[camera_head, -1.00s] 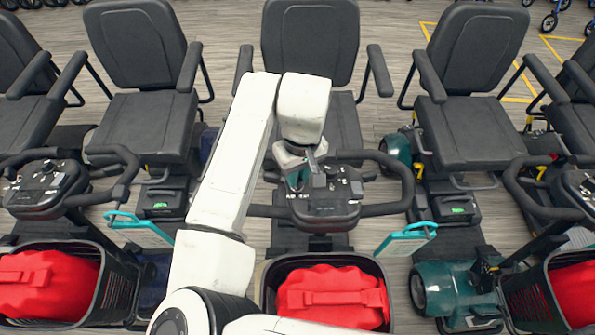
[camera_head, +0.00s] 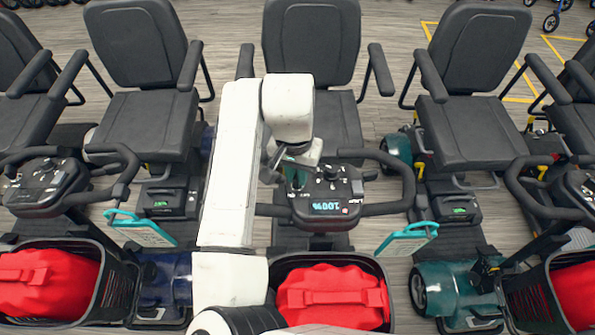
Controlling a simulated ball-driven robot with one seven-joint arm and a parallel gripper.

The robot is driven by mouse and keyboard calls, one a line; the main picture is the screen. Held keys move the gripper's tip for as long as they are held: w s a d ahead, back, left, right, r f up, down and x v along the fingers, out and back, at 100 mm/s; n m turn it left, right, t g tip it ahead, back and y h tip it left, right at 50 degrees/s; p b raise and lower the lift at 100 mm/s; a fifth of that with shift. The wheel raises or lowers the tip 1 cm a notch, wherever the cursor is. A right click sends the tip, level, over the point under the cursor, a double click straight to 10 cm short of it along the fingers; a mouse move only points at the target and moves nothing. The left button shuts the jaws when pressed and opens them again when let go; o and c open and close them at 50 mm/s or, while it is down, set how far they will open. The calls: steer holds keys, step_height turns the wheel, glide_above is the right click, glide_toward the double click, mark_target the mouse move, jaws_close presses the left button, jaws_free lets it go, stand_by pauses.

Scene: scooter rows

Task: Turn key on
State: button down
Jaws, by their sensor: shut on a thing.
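The middle scooter's dark control console (camera_head: 325,190) sits on its tiller between black handlebars. Its small display (camera_head: 327,206) is lit and reads 100%, upside down in the picture. My white arm reaches over from the front, and my gripper (camera_head: 281,168) is at the console's left side, pointing down. It is shut on the key; the key itself is too small and too covered by the gripper to see clearly.
A basket with a red bag (camera_head: 333,296) stands in front of the console. Black seats (camera_head: 310,45) stand behind. Other scooters with consoles (camera_head: 46,184) flank both sides. A teal panel (camera_head: 407,239) stands to the right. Floor shows between the scooters.

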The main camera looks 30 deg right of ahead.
steer(key=shift+m, duration=1)
steer(key=c, duration=1.1)
jaws_free()
steer(key=r, duration=0.7)
steer(key=r+b, duration=0.1)
steer(key=r, duration=0.2)
steer(key=shift+w+a+r, duration=0.25)
steer(key=shift+w+r, duration=0.15)
